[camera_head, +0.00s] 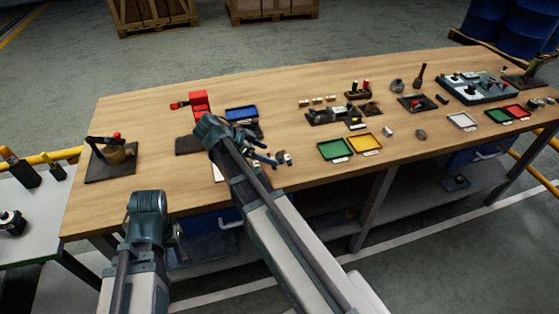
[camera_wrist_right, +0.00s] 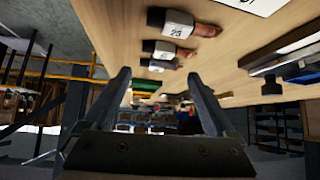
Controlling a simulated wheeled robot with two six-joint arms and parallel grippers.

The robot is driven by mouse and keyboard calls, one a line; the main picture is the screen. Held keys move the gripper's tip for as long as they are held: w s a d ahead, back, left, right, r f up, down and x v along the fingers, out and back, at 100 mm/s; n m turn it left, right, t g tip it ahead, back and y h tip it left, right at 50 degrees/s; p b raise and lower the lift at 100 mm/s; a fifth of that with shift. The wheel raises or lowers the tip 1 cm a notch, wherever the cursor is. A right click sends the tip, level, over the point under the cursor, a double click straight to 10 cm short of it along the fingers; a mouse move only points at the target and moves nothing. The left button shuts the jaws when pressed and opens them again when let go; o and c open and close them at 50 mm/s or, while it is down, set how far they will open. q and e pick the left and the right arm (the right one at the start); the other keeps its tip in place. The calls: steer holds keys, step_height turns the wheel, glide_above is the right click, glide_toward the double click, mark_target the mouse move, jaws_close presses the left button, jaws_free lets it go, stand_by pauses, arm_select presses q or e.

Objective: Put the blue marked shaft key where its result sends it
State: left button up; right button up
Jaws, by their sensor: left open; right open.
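My right gripper (camera_head: 266,158) is low over the front of the workbench, near a small group of parts (camera_head: 284,157). In the right wrist view its two fingers (camera_wrist_right: 160,100) stand apart with nothing held between them. Beyond them lie several parts with white tags; the nearest (camera_wrist_right: 178,24) has a dark end, a brown end and what looks like "23" on its tag. Another tagged part (camera_wrist_right: 165,49) lies beside it. I cannot tell which part is the blue marked shaft key. My left arm is folded at the lower left; its gripper does not show.
A blue tray (camera_head: 241,114) lies behind my right gripper, near a red press (camera_head: 200,103). Green (camera_head: 335,150) and yellow (camera_head: 366,144) trays lie mid-bench. White (camera_head: 462,121), green (camera_head: 497,115) and red (camera_head: 514,111) trays lie further right. A dark fixture (camera_head: 112,160) stands at the left.

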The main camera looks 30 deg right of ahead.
mark_target(279, 157)
steer(key=b+x, duration=0.2)
steer(key=x, duration=0.1)
steer(key=b+x, duration=0.1)
steer(key=x, duration=0.1)
steer(key=shift+w+d+f+b, duration=0.15)
steer(key=shift+w+b, duration=0.2)
arm_select(q)
step_height(279, 157, down, 4)
steer(key=shift+r, duration=0.2)
arm_select(e)
jaws_close()
